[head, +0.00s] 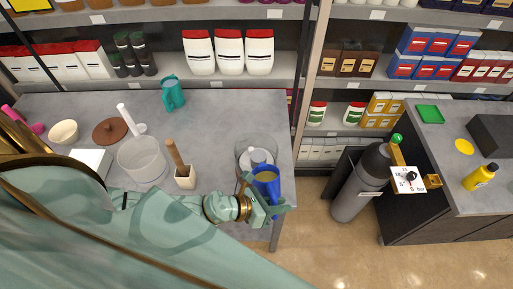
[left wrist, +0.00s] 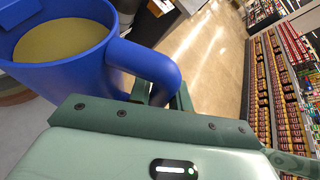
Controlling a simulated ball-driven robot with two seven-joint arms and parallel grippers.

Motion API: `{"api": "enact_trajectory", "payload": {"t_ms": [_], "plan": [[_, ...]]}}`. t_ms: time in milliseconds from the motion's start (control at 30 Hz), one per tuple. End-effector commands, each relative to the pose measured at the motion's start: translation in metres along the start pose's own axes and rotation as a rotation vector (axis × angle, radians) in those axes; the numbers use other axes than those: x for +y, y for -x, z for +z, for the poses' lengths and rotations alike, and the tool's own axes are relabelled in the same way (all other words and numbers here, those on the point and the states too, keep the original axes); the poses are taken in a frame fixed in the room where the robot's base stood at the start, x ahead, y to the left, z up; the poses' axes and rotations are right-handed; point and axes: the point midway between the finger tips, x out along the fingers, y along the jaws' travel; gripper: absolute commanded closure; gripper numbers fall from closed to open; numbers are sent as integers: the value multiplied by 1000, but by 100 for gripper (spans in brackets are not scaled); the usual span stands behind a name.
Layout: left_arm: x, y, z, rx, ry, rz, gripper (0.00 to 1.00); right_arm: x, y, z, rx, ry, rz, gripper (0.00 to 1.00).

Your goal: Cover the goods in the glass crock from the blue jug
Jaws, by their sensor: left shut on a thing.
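The blue jug (head: 266,183) is at the right front edge of the grey table, against or just in front of the glass crock (head: 241,151). The clear crock stands on the table with something pale and round inside; the jug hides part of it. My left gripper (head: 272,209) is shut on the jug's handle. In the left wrist view the jug (left wrist: 75,75) holds a yellowish liquid well below its rim and looks near upright. No liquid is seen leaving it. My right gripper is not in view.
A wooden-handled tool stands in a small cream pot (head: 185,181) left of the crock. A wider translucent vessel (head: 141,163), a brown lid (head: 110,131) and a teal jug (head: 173,94) are further left and back. A grey gas cylinder (head: 359,184) stands right of the table.

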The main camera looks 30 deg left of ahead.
Motion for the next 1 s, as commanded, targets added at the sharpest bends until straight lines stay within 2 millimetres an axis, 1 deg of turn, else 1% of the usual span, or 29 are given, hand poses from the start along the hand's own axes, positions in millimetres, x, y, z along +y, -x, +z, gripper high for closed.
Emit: {"api": "enact_trajectory", "payload": {"t_ms": [33,700,1000], "plan": [[0,0,3,-2,0,-2,100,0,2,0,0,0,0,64],[1,6,17,9,51,-23,100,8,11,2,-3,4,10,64],[1,8,23,14,73,-32,100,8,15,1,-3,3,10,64]]}}
